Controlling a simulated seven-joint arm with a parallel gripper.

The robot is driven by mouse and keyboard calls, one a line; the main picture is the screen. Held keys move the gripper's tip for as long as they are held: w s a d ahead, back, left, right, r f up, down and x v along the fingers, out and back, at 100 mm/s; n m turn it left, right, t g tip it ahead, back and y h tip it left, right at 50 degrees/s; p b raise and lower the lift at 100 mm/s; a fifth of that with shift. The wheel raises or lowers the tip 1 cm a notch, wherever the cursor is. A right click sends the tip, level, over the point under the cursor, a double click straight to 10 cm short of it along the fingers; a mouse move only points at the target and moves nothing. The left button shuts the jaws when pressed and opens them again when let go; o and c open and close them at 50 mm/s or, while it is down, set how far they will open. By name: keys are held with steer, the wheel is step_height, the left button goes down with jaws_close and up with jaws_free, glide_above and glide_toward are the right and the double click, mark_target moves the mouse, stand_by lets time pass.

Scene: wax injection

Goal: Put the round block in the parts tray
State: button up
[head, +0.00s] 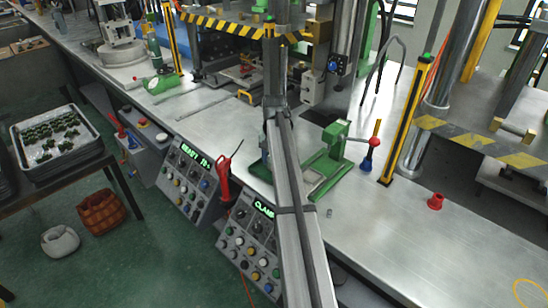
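A small red round piece with a wider base (435,202) stands upright on the metal bench at the right. It may be the round block, but I cannot be sure. A much smaller grey round piece (329,213) is on the bench just right of my arm. A grey metal tray (94,149) with many small green parts stands on a side table at the far left. It looks like the parts tray. My grey arm rises through the middle of the head view. My gripper cannot be made out; the arm links hide that area.
A green vise (328,160) stands right of my arm, with a red-knobbed lever (372,150) beside it. A yellow-black post (408,118) stands between these and the red piece. Control panels (185,180) line the bench front. The right front bench (460,245) is mostly clear.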

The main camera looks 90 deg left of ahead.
steer(key=o, duration=0.4)
steer(key=shift+o, duration=0.2)
step_height(320, 180, up, 12)
steer(key=shift+r, duration=0.15)
stand_by(0.4)
stand_by(0.4)
